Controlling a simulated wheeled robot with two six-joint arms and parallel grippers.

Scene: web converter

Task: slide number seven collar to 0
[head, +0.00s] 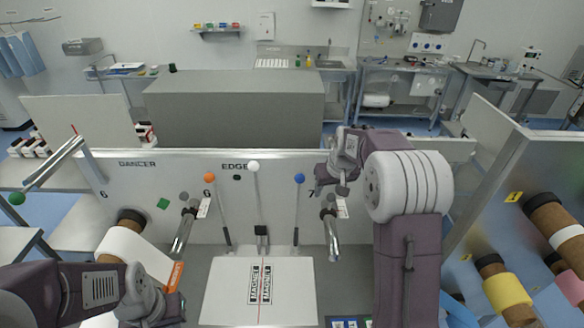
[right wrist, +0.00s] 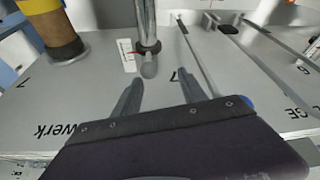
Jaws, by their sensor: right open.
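The number seven collar (head: 328,212) is a dark ring around a metal shaft beside the printed 7. It also shows in the right wrist view (right wrist: 149,47), near the shaft's rounded end, with a small red mark at its side. A white scale label (right wrist: 127,55) is next to it; its digits are too small to read. My right gripper (head: 332,186) is just above the collar in the head view. Its two fingers (right wrist: 157,95) are apart and empty, short of the collar. My left gripper (head: 168,308) is low at the left; its fingers are unclear.
A rod with a blue knob (head: 299,178) stands left of the collar, with white (head: 253,167) and orange (head: 209,178) knobs beyond. Another shaft (head: 183,235) carries the number six collar. A printed white web (head: 258,290) lies below. Rolls (head: 508,290) stand at right.

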